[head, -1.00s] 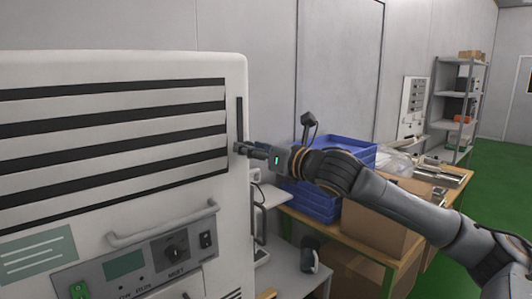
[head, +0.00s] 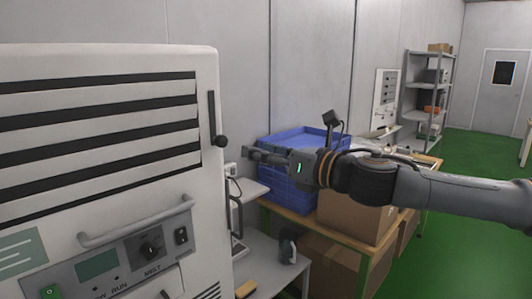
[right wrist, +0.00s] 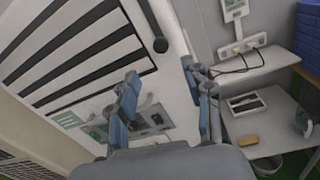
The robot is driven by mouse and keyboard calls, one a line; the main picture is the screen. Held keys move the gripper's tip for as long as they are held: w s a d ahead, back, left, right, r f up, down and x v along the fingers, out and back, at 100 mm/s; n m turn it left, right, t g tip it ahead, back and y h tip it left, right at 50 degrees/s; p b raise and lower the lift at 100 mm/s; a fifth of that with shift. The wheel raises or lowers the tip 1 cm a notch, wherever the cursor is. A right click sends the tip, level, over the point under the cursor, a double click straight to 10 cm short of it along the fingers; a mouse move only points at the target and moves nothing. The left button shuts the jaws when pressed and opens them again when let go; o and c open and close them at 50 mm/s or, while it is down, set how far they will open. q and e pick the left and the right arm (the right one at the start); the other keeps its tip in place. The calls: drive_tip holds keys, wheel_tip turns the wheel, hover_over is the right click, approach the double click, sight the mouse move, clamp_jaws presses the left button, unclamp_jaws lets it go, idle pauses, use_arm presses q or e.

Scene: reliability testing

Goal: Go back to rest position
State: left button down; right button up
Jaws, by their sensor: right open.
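My right gripper (head: 254,156) is open and empty in the head view, its arm reaching in from the right. It is apart from the white cabinet machine (head: 205,105), a little to the right of its edge. In the right wrist view the two blue-grey fingers of my right gripper (right wrist: 165,90) are spread with nothing between them. My left gripper is in neither view.
Blue crates (head: 290,195) and a cardboard box (head: 350,217) are on a bench behind my right arm. A low grey table (head: 262,262) stands beside the machine. A grey shelf (head: 427,95) is farther back. Green floor (head: 440,260) is open at the right.

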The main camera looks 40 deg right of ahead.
drive_tip(key=shift+s, duration=0.2)
idle(0.5)
